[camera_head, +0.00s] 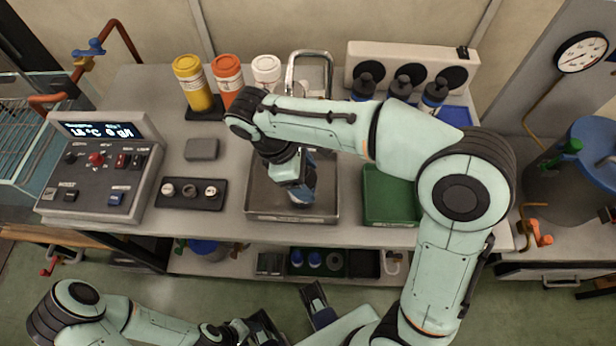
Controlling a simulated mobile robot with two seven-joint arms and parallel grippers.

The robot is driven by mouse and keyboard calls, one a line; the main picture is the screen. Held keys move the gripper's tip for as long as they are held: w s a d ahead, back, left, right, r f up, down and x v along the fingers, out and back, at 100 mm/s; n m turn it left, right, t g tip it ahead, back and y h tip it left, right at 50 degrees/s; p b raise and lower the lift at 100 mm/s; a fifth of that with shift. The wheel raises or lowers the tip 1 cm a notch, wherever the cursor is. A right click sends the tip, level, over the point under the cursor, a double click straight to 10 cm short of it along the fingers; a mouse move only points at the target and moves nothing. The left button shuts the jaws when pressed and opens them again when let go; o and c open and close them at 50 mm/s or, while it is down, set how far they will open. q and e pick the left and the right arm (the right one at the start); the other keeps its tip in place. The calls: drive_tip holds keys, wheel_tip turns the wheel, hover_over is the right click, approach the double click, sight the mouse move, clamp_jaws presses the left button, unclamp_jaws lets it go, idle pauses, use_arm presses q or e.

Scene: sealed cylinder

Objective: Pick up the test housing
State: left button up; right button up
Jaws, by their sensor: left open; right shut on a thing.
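My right gripper (299,183) points down into the metal sink basin (262,214). It is shut on a small dark blue and grey thing (301,197), which I take to be the test housing. The fingers and wrist hide most of it, and I cannot tell whether it touches the basin floor. My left gripper (290,322) is open, low at the bottom edge of the view, in front of and below the bench.
A control box (100,165) stands left, beside a black tray (190,193) with small round parts. Yellow (193,85), orange and white bottles stand behind. A green tray (390,196) is right of the basin. Dark bottles (403,87) stand by a white rack (410,58).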

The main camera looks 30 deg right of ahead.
drive_tip(key=w+a+r+p, duration=0.4)
drive_tip(key=w+a+r, duration=0.3)
drive_tip(key=a, duration=0.4)
drive_tip(key=shift+a+r, duration=0.2)
drive_tip(key=shift+r, duration=0.05)
